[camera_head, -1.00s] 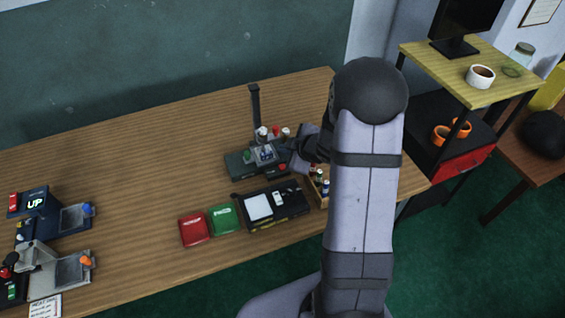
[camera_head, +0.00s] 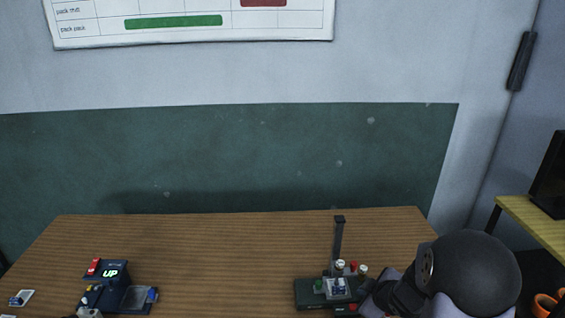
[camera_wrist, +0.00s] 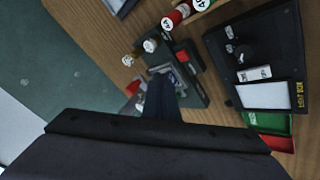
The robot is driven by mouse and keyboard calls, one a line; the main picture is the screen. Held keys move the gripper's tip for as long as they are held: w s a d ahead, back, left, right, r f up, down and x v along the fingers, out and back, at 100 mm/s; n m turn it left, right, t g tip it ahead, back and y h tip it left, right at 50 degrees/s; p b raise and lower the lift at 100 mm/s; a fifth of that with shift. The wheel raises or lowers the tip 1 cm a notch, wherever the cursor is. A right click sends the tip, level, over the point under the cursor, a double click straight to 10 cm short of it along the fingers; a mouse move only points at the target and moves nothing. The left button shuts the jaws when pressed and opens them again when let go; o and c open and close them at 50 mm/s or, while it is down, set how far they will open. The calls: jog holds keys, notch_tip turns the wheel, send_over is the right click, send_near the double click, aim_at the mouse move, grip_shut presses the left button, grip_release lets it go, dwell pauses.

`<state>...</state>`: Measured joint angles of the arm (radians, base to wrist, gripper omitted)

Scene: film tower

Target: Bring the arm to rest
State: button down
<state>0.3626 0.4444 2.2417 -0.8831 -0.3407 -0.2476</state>
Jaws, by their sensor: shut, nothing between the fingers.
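My arm shows at the lower right of the head view, and its gripper end (camera_head: 377,298) is just right of the dark green station with the upright black post (camera_head: 338,245). In the wrist view my gripper (camera_wrist: 163,82) is shut and empty, its dark fingers in front of that station (camera_wrist: 190,88). Small bottles with white and red caps stand on the station, with a small clear tray (camera_head: 338,288). The fingertips overlap the station in the wrist view; I cannot tell whether they touch it.
A dark case (camera_wrist: 285,50) with a white pad lies beside the station, near a green box (camera_wrist: 272,122). A rack with numbered bottles (camera_wrist: 184,13) is close by. A blue unit reading UP (camera_head: 110,273) stands at left. The middle of the wooden table (camera_head: 225,265) is clear.

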jog(key=s+a+r+m+g, duration=0.2)
jog(key=s+a+m+g, duration=0.2)
jog(key=s, duration=0.8)
jog(key=s+a+r+m+g, duration=0.1)
jog(key=s+a+m+g, duration=0.3)
jog(key=s, duration=0.9)
jog(key=a+m, duration=0.1)
jog(key=a, duration=0.2)
jog(key=shift+r+m, duration=0.3)
jog(key=shift+r, duration=0.1)
